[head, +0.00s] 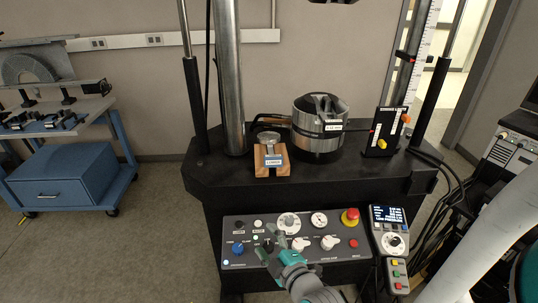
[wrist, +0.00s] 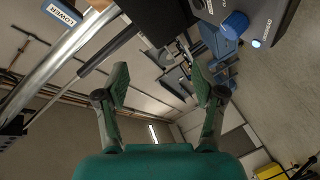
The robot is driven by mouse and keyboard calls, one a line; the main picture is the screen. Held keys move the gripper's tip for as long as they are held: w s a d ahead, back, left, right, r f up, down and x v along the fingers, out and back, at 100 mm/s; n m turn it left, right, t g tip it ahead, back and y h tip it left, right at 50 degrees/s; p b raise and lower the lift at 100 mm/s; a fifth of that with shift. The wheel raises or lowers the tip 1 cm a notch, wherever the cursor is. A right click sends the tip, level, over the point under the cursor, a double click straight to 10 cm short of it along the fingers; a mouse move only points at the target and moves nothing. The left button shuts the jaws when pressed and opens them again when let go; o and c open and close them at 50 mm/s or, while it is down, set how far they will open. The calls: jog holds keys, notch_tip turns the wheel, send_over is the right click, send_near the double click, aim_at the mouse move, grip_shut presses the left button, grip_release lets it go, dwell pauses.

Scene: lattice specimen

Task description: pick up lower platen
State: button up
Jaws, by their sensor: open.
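The lower platen (head: 268,137) is a small grey metal piece resting in a wooden cradle (head: 265,170) with a "LOWER" label, on the black machine base. In the wrist view only the "LOWER" label (wrist: 62,14) shows clearly, at the top left; the platen cannot be made out there. My gripper (head: 272,246) is in front of the control panel, below and nearer than the cradle, apart from it. In the wrist view my gripper (wrist: 158,84) has its two green fingers spread, with nothing between them.
A large metal cylinder fixture (head: 318,138) stands right of the cradle. A steel column (head: 228,80) rises at its back left. A control box (head: 383,132) with knobs stands on the right. The control panel (head: 290,238) and a handset (head: 391,240) are at the front. A blue cart (head: 62,175) stands left.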

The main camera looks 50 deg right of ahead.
aim_at(275, 163)
jog(key=w+d+r+n, duration=0.1)
jog(key=w+d+r, duration=0.2)
jog(key=d, duration=0.2)
jog(key=w+d+r+n+h, duration=0.1)
jog(key=w+d+r+n, duration=0.1)
jog(key=d, duration=0.4)
jog(key=w+d+r+n, duration=0.2)
jog(key=w+d+r, duration=0.1)
jog(key=d+r, duration=0.2)
jog(key=shift+w+d+h, duration=0.15)
jog(key=shift+w+h, duration=0.2)
jog(key=shift+h, duration=0.05)
jog(key=shift+d+x, duration=0.25)
jog(key=shift+x, duration=2.4)
jog(key=shift+s, duration=0.1)
